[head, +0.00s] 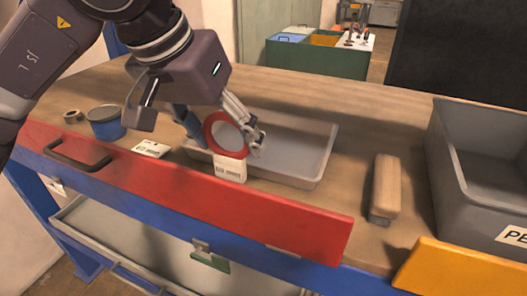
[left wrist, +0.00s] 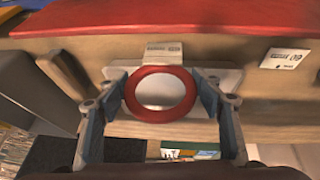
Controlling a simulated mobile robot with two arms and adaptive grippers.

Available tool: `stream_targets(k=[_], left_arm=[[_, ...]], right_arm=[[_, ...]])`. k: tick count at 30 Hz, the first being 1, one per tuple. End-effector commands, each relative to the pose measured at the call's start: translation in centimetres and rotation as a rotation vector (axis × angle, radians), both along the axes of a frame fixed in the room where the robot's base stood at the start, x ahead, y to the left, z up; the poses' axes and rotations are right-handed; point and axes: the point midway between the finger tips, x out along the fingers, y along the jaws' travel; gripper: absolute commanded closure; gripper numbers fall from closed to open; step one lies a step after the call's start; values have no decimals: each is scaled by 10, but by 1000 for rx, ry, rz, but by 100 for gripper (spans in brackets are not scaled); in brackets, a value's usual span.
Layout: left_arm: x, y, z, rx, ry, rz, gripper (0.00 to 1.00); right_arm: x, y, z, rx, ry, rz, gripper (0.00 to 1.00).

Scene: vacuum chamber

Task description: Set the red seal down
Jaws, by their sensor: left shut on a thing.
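The red seal is a ring (head: 234,153) in the head view, at the left half of a shallow grey tray (head: 318,140) on the wooden bench. My left gripper (head: 224,133) comes down from above, with one finger on each side of the ring. In the left wrist view the red seal (left wrist: 160,116) sits between the two fingers of my left gripper (left wrist: 161,92), which is shut on it. The tray's light floor shows through the ring. I cannot tell whether the seal touches the tray. My right gripper is not in view.
A white label card (head: 230,169) is at the tray's front edge, another (head: 152,149) lies left. A blue tin (head: 107,124) and tape roll (head: 72,117) stand further left. A wood-handled brush (head: 386,185) and grey bin (head: 480,125) are right. Bare bench lies between tray and brush.

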Motion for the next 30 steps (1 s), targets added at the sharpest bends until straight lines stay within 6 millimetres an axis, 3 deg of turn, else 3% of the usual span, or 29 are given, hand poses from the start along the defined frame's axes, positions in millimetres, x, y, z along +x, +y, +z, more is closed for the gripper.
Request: stream_targets(k=[1, 7, 22, 30], left_arm=[[0, 0, -11, 1, 2, 0, 63], [16, -10, -12, -1, 6, 0, 63], [131, -75, -9, 0, 4, 1, 63], [156, -89, -14, 2, 4, 0, 63]], right_arm=[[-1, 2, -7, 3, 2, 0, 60], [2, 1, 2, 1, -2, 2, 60], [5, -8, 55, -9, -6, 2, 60], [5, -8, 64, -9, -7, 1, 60]])
